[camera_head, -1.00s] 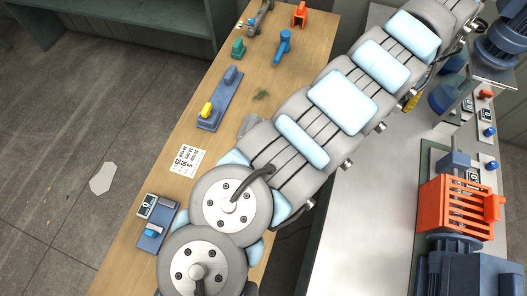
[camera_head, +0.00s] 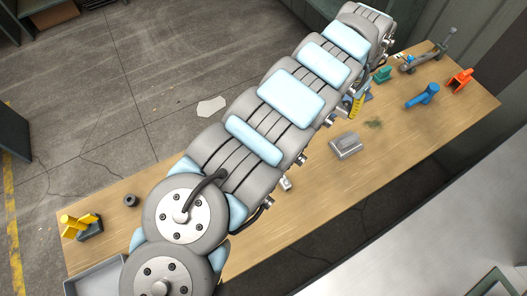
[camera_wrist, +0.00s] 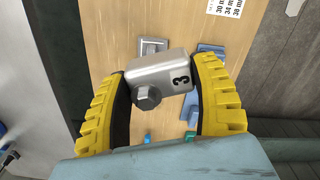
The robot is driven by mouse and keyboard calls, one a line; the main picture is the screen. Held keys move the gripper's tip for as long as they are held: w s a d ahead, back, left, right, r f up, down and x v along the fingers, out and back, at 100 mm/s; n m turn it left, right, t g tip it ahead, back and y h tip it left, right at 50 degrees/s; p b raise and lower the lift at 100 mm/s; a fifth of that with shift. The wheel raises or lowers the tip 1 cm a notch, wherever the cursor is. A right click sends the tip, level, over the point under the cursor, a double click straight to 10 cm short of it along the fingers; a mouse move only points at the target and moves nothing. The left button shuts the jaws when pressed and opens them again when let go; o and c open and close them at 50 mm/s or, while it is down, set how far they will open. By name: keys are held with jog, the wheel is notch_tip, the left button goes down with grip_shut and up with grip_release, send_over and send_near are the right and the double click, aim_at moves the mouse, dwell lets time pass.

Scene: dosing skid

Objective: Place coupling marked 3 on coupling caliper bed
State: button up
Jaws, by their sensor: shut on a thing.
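In the wrist view my gripper (camera_wrist: 163,95) has its yellow ribbed fingers shut on a silver block-shaped coupling (camera_wrist: 160,70). The coupling has a black 3 on its face and a hexagonal boss on its near side. It is held above the wooden table. Beyond it, blue fixture parts (camera_wrist: 212,49) show on the table, partly hidden by the coupling and right finger; I cannot tell for sure if this is the caliper bed. In the head view my arm hides most of the gripper and that part of the table.
A grey metal block (camera_head: 345,146) lies on the wooden table (camera_head: 310,215). A blue tool (camera_head: 423,96), an orange part (camera_head: 460,80) and a teal part (camera_head: 383,75) stand at the far end. Yellow parts (camera_head: 80,224) and a grey tray (camera_head: 95,280) are at the near left.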

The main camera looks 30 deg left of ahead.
jog(key=s+a+f+m+p, duration=0.1)
jog(key=s+a+f+p, duration=0.2)
jog(key=s+a+f, duration=0.35)
jog(key=s+a+f+m+p, duration=0.1)
jog(key=s+a+f+p, duration=0.2)
jog(key=s+a, duration=0.7)
jog(key=s+a+f+m+p, duration=0.2)
jog(key=s+a+f+p, duration=0.3)
jog(key=s+a, duration=0.95)
jog(key=shift+w+d+f+b, duration=0.3)
jog(key=shift+w+f+b, duration=1.65)
jog(key=shift+b, duration=0.45)
jog(key=shift+w+d+f+b, duration=0.25)
jog(key=shift+w+f+b, duration=1.45)
jog(key=shift+w+b, duration=0.6)
jog(key=shift+w+d+f+b, duration=0.3)
jog(key=shift+w+f+b, duration=1.6)
jog(key=shift+b, duration=0.65)
jog(key=shift+s+f, duration=0.1)
jog(key=shift+f, duration=1.35)
